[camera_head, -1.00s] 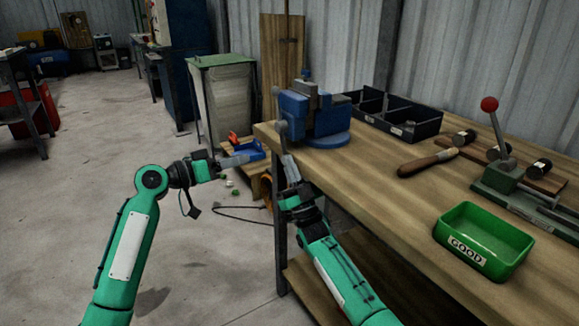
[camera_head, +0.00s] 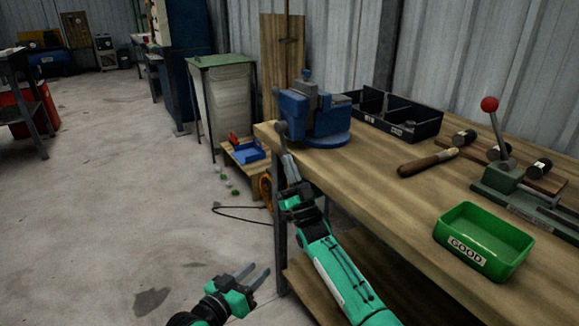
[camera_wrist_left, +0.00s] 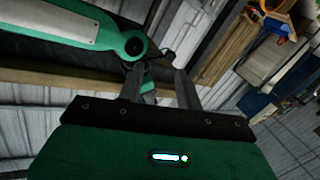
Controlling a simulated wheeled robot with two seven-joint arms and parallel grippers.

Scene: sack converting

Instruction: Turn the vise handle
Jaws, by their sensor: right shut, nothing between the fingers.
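The blue vise (camera_head: 312,115) stands on the near left corner of the wooden workbench (camera_head: 390,195). Its handle (camera_head: 282,130) is at the vise's left side, by the bench edge, and is partly hidden by my right gripper. My right gripper (camera_head: 287,160) is shut and reaches up to the handle from below; I cannot tell whether it touches it. My left gripper (camera_head: 256,277) is low over the floor, left of the bench, with its two fingers apart and nothing between them. Its fingers also show apart in the left wrist view (camera_wrist_left: 158,82).
On the bench are a black divided bin (camera_head: 395,115), a brown-handled tool (camera_head: 427,162), a red-knobbed lever press (camera_head: 500,165) and a green GOOD tray (camera_head: 484,240). A blue tray (camera_head: 248,152) sits on a low stand behind. A cable lies on the floor, which is otherwise open at left.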

